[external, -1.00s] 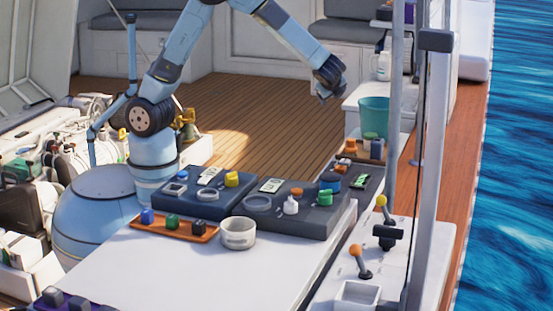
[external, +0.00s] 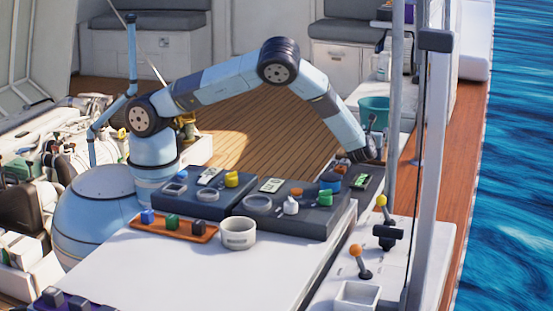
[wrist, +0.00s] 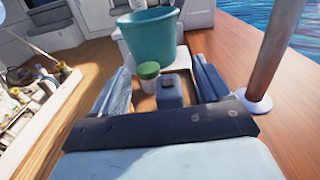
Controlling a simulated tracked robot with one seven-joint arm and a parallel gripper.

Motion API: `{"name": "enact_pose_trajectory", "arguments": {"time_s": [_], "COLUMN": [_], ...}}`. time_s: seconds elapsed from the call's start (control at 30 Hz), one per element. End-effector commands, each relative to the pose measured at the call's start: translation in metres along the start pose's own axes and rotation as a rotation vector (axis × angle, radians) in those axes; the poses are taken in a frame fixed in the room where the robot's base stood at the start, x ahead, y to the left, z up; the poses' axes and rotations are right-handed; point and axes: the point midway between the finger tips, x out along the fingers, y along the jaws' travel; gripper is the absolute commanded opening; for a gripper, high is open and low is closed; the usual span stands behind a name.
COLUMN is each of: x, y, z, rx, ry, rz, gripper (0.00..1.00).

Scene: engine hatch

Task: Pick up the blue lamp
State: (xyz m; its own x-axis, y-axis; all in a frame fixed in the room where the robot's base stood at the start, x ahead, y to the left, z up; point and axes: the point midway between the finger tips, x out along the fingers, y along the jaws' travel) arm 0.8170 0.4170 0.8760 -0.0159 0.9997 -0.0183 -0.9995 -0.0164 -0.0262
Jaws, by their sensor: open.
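A grey-blue block with a dark square on top (wrist: 171,92) stands between the fingers of my gripper (wrist: 162,72) in the wrist view. The fingers are open on either side of it, and I cannot tell whether they touch it. In the external view my gripper (external: 371,152) is low at the back right, and its fingers and that block are hidden. A small blue piece (external: 147,216) sits on the orange tray (external: 176,233) at the front left. I cannot tell which one is the lamp.
A pale jar with a green lid (wrist: 149,72) stands close beside the block. A teal bucket (wrist: 149,36) is just behind. A pole (wrist: 266,55) rises at the right.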

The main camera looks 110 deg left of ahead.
Motion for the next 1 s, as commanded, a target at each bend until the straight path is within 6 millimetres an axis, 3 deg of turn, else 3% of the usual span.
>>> {"name": "enact_pose_trajectory", "arguments": {"time_s": [0.27,0.6,0.87,1.0], "x": [0.003,0.004,0.004,0.025], "y": [-0.004,-0.003,-0.002,-0.002], "z": [-0.017,-0.062,-0.079,-0.076], "rx": [0.030,0.029,0.030,0.026], "ry": [-0.020,-0.018,-0.018,-0.018], "rz": [-0.017,-0.017,-0.016,-0.014], "gripper": [0.77,0.77,0.77,0.77]}}
